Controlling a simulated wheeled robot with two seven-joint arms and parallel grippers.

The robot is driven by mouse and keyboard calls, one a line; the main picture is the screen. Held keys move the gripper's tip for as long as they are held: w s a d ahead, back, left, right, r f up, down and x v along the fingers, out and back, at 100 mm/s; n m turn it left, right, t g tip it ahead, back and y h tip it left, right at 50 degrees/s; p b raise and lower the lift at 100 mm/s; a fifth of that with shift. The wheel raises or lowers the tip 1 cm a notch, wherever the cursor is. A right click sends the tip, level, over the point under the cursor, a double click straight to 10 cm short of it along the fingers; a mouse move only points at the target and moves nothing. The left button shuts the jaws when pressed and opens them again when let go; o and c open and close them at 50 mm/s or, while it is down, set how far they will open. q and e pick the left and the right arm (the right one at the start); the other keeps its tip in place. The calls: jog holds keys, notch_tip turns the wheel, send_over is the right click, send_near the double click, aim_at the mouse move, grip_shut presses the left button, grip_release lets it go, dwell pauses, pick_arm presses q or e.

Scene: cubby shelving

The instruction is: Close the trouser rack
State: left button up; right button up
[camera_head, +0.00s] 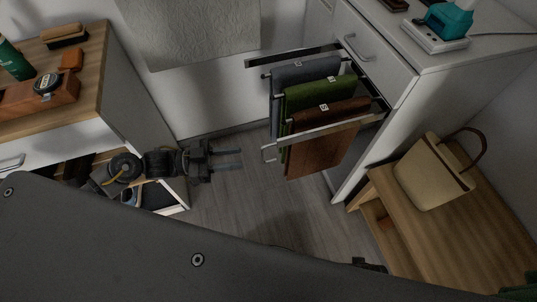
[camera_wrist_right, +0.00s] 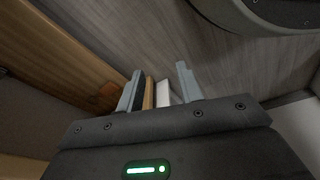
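The trouser rack (camera_head: 345,124) is pulled out from the white cabinet on the right in the head view. Grey, green and brown trousers (camera_head: 318,156) hang from its bars.
A wooden bench (camera_head: 435,235) with a beige handbag (camera_head: 432,172) stands at the right. A wood-topped cabinet (camera_head: 92,70) with an open drawer is on the left. A teal device (camera_head: 447,22) sits on the right cabinet. Grey floor (camera_head: 235,205) is clear between.

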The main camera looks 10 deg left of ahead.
aim_at(269, 162)
pick_arm(q)
jog(key=x, duration=1)
jog(key=shift+w+d, duration=0.1)
jog(key=shift+c, duration=0.2)
grip_shut()
